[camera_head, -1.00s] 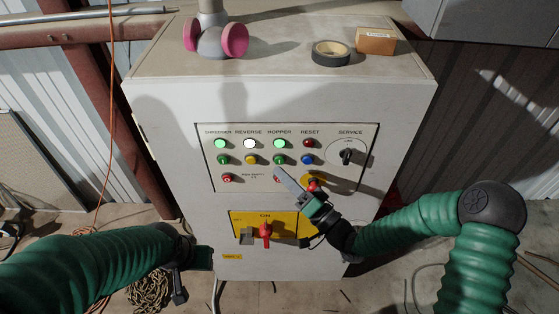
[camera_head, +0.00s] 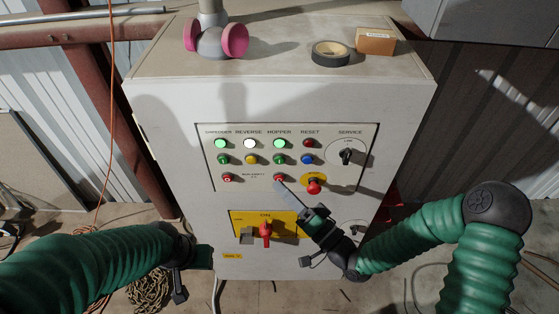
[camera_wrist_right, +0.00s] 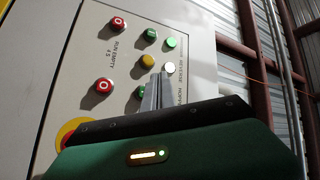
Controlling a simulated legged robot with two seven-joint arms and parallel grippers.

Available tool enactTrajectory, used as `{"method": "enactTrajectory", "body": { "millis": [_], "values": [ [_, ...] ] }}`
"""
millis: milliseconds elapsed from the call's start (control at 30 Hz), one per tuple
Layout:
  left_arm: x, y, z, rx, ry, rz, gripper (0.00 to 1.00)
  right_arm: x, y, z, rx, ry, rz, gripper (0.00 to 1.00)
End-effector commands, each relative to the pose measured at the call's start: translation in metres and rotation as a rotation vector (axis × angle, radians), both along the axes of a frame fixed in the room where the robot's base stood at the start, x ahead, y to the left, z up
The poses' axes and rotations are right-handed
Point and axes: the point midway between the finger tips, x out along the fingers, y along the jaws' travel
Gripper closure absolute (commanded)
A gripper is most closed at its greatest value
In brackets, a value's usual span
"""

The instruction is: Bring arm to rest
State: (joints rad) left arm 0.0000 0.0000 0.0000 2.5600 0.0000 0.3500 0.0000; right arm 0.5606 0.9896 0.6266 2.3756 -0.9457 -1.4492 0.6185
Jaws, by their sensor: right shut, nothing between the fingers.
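My right gripper (camera_head: 282,188) is shut and empty in front of the control panel, its tip just below a red button (camera_head: 280,177) in the head view. I cannot tell whether it touches the panel. In the right wrist view its closed fingers (camera_wrist_right: 157,92) point up across the panel. My left arm (camera_head: 100,262) comes in from the left, and its gripper (camera_head: 180,285) hangs low left of the cabinet; its jaws are too unclear to read. The panel (camera_head: 330,185) carries several buttons, lit lamps, a red emergency knob (camera_head: 314,186) and a black service switch (camera_head: 346,156).
The white cabinet (camera_head: 170,120) stands in the middle. On its top are pink-sided earmuffs or a respirator (camera_head: 234,39), black tape (camera_head: 331,53) and a small box (camera_head: 376,41). A red rotary switch (camera_head: 265,231) sits on a yellow plate. A chain (camera_head: 150,291) lies on the floor.

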Motion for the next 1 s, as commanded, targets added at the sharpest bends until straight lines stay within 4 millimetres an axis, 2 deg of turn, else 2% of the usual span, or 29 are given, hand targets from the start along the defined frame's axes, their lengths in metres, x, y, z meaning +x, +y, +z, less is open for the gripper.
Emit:
{"method": "enactTrajectory", "body": {
  "millis": [267,367,433,467,500,567,600,667,700,733,800,900,1000],
  "values": [
    [0.0,0.0,0.0,0.0,0.0,0.0,0.64,0.0,0.001,-0.002,-0.016,0.004,0.001,1.0],
    [0.0,0.0,0.0,0.0,0.0,0.0,0.64,0.002,0.004,-0.027,-0.179,0.043,0.002,1.0],
    [0.0,0.0,0.0,0.0,0.0,0.0,0.64,0.004,-0.003,-0.063,-0.423,0.106,-0.002,1.0],
    [0.0,0.0,0.0,0.0,0.0,0.0,0.64,0.003,-0.013,-0.08,-0.549,0.142,-0.01,1.0],
    [0.0,0.0,0.0,0.0,0.0,0.0,0.64,0.002,-0.032,-0.101,-0.724,0.196,-0.023,1.0],
    [0.0,0.0,0.0,0.0,0.0,0.0,0.64,-0.006,-0.071,-0.122,-0.97,0.298,-0.05,1.0],
    [0.0,0.0,0.0,0.0,0.0,0.0,0.64,-0.016,-0.099,-0.129,-1.108,0.376,-0.066,1.0],
    [0.0,0.0,0.0,0.0,0.0,0.0,0.64,-0.037,-0.138,-0.128,-1.263,0.502,-0.087,1.0],
    [0.0,0.0,0.0,0.0,0.0,0.0,0.64,-0.055,-0.158,-0.124,-1.333,0.59,-0.09,1.0],
    [0.0,0.0,0.0,0.0,0.0,0.0,0.64,-0.068,-0.169,-0.119,-1.367,0.652,-0.089,1.0],
    [0.0,0.0,0.0,0.0,0.0,0.0,0.64,-0.1,-0.184,-0.109,-1.402,0.776,-0.067,1.0],
    [0.0,0.0,0.0,0.0,0.0,0.0,0.64,-0.133,-0.188,-0.098,-1.397,0.888,-0.021,1.0],
    [0.0,0.0,0.0,0.0,0.0,0.0,0.64,-0.147,-0.187,-0.095,-1.386,0.934,0.007,1.0]
  ]
}}
